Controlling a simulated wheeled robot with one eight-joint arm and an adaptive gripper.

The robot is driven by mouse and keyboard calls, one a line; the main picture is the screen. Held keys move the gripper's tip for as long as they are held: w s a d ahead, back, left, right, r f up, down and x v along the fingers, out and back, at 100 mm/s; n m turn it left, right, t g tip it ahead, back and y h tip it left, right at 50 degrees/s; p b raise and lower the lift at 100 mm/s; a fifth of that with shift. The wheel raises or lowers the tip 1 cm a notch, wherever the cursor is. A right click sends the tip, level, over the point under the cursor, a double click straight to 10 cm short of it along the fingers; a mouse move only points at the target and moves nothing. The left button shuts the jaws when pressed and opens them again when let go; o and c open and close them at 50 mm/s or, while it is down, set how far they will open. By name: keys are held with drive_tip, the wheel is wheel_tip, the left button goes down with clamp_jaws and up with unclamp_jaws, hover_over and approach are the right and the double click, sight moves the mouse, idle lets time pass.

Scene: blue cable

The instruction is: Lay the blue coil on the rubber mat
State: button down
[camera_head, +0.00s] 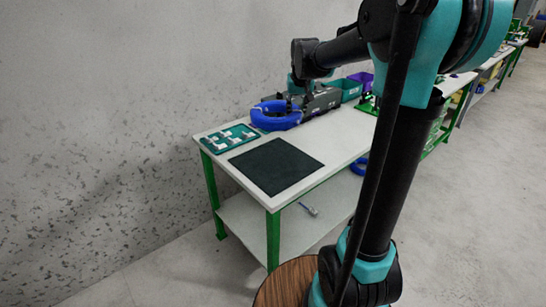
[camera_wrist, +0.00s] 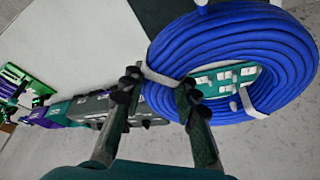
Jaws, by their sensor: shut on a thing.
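The blue coil (camera_head: 270,117) is over the back part of the white table, behind the dark rubber mat (camera_head: 275,167). In the wrist view the blue coil (camera_wrist: 275,32) fills the upper right, with white ties around it. My gripper (camera_wrist: 158,88) is shut on its left side, near one tie. I cannot tell whether the coil touches the table.
A teal tray with white parts (camera_head: 229,138) lies left of the mat. A grey case (camera_head: 322,100), a teal bin (camera_head: 350,90) and a purple bin (camera_head: 363,78) stand farther back. Another blue coil (camera_head: 359,166) is on the lower shelf (camera_head: 250,222). A wall runs along the left.

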wheel_tip(320, 180, down, 20)
drive_tip(key=shift+r, duration=0.15)
drive_tip(key=c, duration=1.2)
unclamp_jaws()
drive_tip(key=shift+o, duration=0.2)
drive_tip(key=shift+r, duration=0.15)
drive_tip(key=v, duration=1.2)
drive_tip(key=s+d+f, duration=0.1)
drive_tip(key=s+f, duration=0.2)
drive_tip(key=s, duration=0.5)
drive_tip(key=s+d+f, duration=0.1)
drive_tip(key=s+f, duration=0.3)
drive_tip(key=s, duration=0.5)
drive_tip(key=s+d+f, duration=0.2)
drive_tip(key=s+f, duration=0.2)
drive_tip(key=s, duration=0.5)
